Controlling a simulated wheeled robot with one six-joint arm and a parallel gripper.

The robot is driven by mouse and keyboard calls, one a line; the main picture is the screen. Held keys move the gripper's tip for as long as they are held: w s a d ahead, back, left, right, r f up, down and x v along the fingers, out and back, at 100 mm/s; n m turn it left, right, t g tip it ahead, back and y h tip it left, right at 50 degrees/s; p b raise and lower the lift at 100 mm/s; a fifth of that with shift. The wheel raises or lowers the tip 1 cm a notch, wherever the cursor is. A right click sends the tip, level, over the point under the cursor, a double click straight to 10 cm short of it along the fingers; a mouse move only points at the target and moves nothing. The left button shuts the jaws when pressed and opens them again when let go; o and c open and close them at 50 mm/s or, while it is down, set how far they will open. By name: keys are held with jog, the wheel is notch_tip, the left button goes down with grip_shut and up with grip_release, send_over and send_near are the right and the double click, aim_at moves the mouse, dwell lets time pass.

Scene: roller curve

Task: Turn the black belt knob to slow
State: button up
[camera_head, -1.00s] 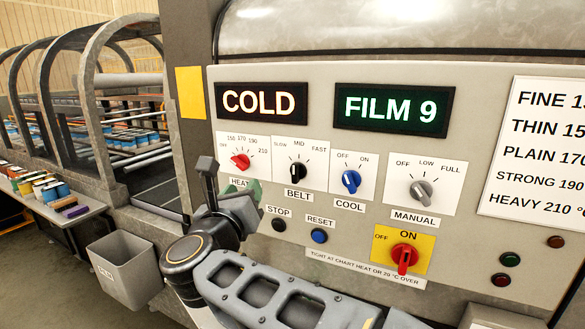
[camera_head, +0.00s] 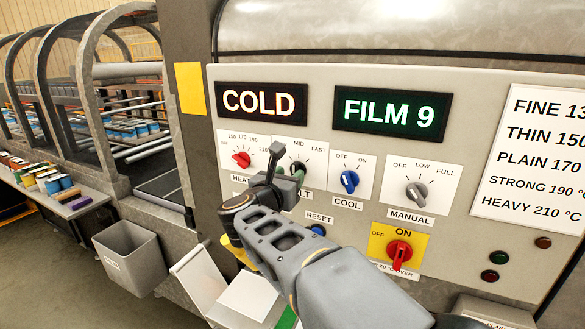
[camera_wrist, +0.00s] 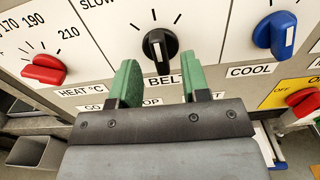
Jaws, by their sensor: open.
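The black belt knob (camera_wrist: 160,47) is on a white plate above the BELT label in the wrist view, with a white mark on its bar. Its bar stands roughly upright, near the MID position. In the head view the knob (camera_head: 298,168) is partly hidden by my gripper. My gripper (camera_wrist: 160,76) is open, its two green fingers apart just below the knob, one to each side of it. Nothing is between the fingers. I cannot tell how far the fingertips are from the panel.
The red heat knob (camera_wrist: 44,69) is left of the belt knob and the blue cool knob (camera_wrist: 277,35) right. A grey manual knob (camera_head: 416,192) and red ON switch (camera_head: 400,251) sit farther right. A grey bin (camera_head: 131,257) stands low at left.

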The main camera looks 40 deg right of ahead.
jog(key=shift+x, duration=1.2)
jog(key=shift+c, duration=0.3)
grip_shut()
